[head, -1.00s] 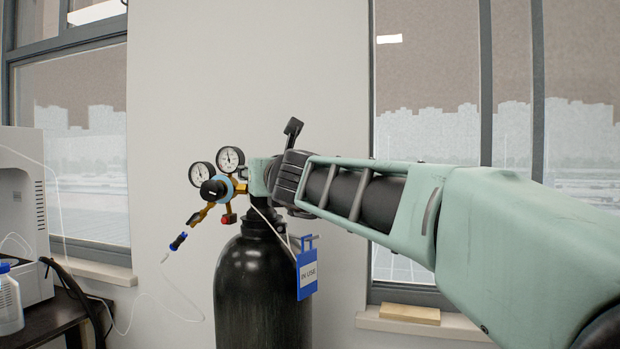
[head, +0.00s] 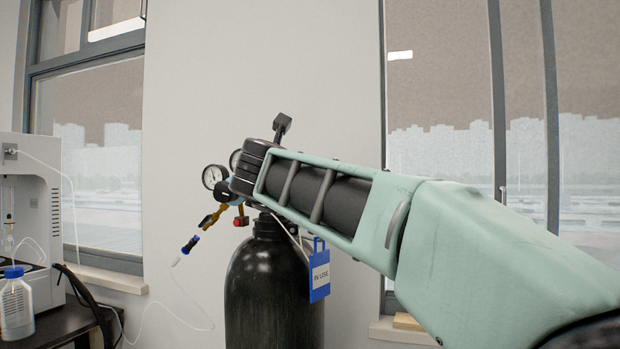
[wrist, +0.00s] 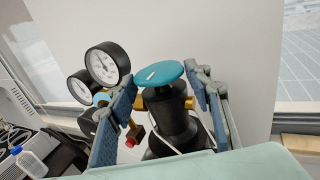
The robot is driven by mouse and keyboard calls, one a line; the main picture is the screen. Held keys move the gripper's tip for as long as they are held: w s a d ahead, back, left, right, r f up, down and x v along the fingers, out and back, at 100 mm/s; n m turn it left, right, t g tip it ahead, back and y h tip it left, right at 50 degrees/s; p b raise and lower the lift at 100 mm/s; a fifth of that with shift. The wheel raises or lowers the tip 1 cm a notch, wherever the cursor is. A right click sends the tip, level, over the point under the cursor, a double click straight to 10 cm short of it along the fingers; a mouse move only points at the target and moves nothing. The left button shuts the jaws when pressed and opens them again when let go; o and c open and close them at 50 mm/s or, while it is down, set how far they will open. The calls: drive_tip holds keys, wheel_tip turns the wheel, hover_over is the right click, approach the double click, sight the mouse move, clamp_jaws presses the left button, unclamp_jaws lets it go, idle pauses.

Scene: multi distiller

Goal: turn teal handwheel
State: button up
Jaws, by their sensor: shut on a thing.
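The teal handwheel (wrist: 160,74) is a flat round disc with a short white mark, on top of the dark valve neck of a black gas cylinder (head: 272,285). In the wrist view the two fingers of my gripper (wrist: 163,84) stand on opposite sides of the wheel and are shut on its rim. In the head view my wrist covers the handwheel and the fingers, so neither shows clearly there.
Two round gauges (wrist: 108,63) and the brass regulator (head: 212,216) sit close on the left of the valve. A blue "IN USE" tag (head: 319,271) hangs on the cylinder. A white machine (head: 35,205) and a bottle (head: 15,305) stand at the left.

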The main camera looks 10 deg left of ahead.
idle(0.4)
drive_tip(key=o, duration=1)
wheel_tip(320, 180, up, 9)
drive_tip(key=shift+a+r, duration=0.1)
drive_tip(key=shift+r, duration=0.35)
drive_tip(key=shift+r, duration=0.1)
